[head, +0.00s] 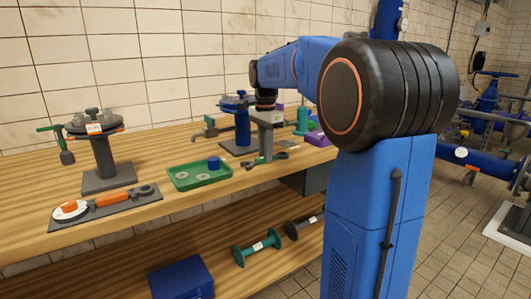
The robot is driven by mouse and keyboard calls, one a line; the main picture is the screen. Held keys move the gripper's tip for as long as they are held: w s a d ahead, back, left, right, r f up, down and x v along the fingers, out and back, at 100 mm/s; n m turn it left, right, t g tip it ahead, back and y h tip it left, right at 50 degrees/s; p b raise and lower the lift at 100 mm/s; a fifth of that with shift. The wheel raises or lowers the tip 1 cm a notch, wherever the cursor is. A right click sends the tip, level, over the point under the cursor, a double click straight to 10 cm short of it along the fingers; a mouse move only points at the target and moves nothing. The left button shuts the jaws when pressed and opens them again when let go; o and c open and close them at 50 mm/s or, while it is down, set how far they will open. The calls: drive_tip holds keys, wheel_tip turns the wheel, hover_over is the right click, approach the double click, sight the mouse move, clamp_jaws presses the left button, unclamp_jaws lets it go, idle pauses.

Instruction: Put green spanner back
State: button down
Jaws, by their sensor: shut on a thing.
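My gripper (265,156) points down over the workbench, right of the green tray, with its jaws shut on a slim green tool. That tool looks like the green spanner (253,163); only a short green and dark end shows beside the fingers, low over the bench top. The rest of it is hidden by the gripper or too small to make out. I cannot tell whether it touches the bench.
A green tray (198,184) with a blue part and pale rings stands left of my gripper. A blue-columned stand (242,128) is behind it. A flanged stand (97,150) and a dark mat with an orange-handled tool (103,205) are at left. Dumbbell-shaped pieces (257,248) lie below.

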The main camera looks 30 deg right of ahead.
drive_tip(key=c, duration=1.6)
unclamp_jaws()
wheel_tip(320, 180, up, 12)
drive_tip(key=shift+r, duration=0.1)
drive_tip(key=s+a+f+n+t, duration=0.1)
drive_tip(key=s+a+f+n, duration=0.4)
drive_tip(key=s+f, duration=0.3)
drive_tip(key=s+a+f+n+t, duration=0.2)
drive_tip(key=s+a+f+n, duration=0.3)
drive_tip(key=s+f, duration=0.4)
drive_tip(key=s+a+f+n+t, duration=0.1)
drive_tip(key=s+a+f+n, duration=0.4)
drive_tip(key=s, duration=0.8)
wheel_tip(320, 180, down, 4)
drive_tip(key=shift+s+a+f+n+t, duration=0.1)
drive_tip(key=shift+n+t, duration=0.3)
drive_tip(key=shift+n, duration=0.9)
